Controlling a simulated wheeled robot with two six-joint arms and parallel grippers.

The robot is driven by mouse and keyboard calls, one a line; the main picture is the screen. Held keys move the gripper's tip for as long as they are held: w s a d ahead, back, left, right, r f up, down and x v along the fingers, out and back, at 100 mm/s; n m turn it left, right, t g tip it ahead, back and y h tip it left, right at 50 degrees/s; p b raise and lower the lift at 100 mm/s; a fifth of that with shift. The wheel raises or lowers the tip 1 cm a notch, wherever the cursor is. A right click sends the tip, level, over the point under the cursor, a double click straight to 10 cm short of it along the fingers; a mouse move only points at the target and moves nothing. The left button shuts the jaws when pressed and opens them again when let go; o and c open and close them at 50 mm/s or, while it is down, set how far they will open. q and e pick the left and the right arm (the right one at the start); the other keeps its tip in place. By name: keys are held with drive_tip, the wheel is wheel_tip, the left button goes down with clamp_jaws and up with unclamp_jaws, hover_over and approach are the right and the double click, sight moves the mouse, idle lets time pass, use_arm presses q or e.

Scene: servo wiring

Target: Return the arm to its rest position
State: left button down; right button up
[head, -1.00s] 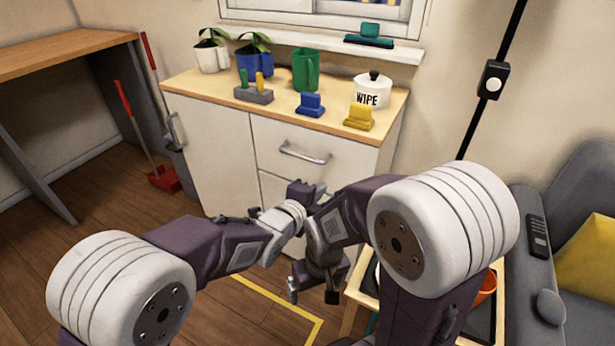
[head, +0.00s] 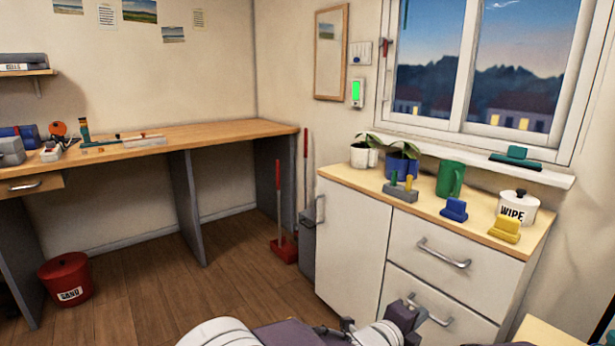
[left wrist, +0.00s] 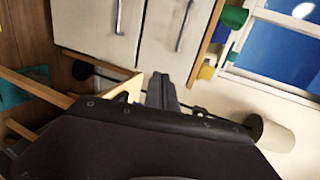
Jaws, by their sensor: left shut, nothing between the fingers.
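My left arm comes in at the bottom edge of the head view. Its gripper (head: 428,309) is shut and empty, in front of the white cabinet's (head: 348,240) lower drawer. In the left wrist view the gripper (left wrist: 163,90) shows as dark fingers close together, with the cabinet's front (left wrist: 95,22) beyond them. My right gripper is out of view.
On the cabinet top stand two plant pots, a green mug (head: 450,179), a blue block (head: 454,209), a yellow block (head: 505,230) and a WIPE pot (head: 517,207). A workbench (head: 215,131) and a red SAND bucket (head: 66,280) are at left. Floor between is clear.

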use_arm(q)
drive_tip(key=w+a+r+n+t+y, duration=0.3)
drive_tip(key=w+a, duration=0.6)
drive_tip(key=a, duration=0.5)
drive_tip(key=a+f+n+g+y, duration=0.1)
drive_tip(key=a+f+n+y, duration=0.2)
drive_tip(key=a, duration=0.6)
drive_tip(key=a+f+n+y, duration=0.1)
drive_tip(key=a+n+y, duration=0.1)
drive_tip(key=a+n, duration=0.45)
drive_tip(key=s+a+f+n+g+y, duration=0.3)
drive_tip(key=s+a+f+n, duration=0.2)
drive_tip(key=s+a+f, duration=0.35)
drive_tip(key=s+a+f+n+g, duration=0.25)
drive_tip(key=s+n+g, duration=0.2)
drive_tip(key=s, duration=0.35)
drive_tip(key=s+a+f+n+g, duration=0.1)
drive_tip(key=s+f+n+g, duration=0.3)
drive_tip(key=s, duration=0.5)
wheel_tip(320, 180, up, 34)
drive_tip(key=n+t+p, duration=0.1)
drive_tip(key=n+p, duration=0.1)
drive_tip(key=p, duration=3.1)
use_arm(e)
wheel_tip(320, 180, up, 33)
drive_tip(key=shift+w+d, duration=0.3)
use_arm(q)
drive_tip(key=shift+s+d+r, duration=0.1)
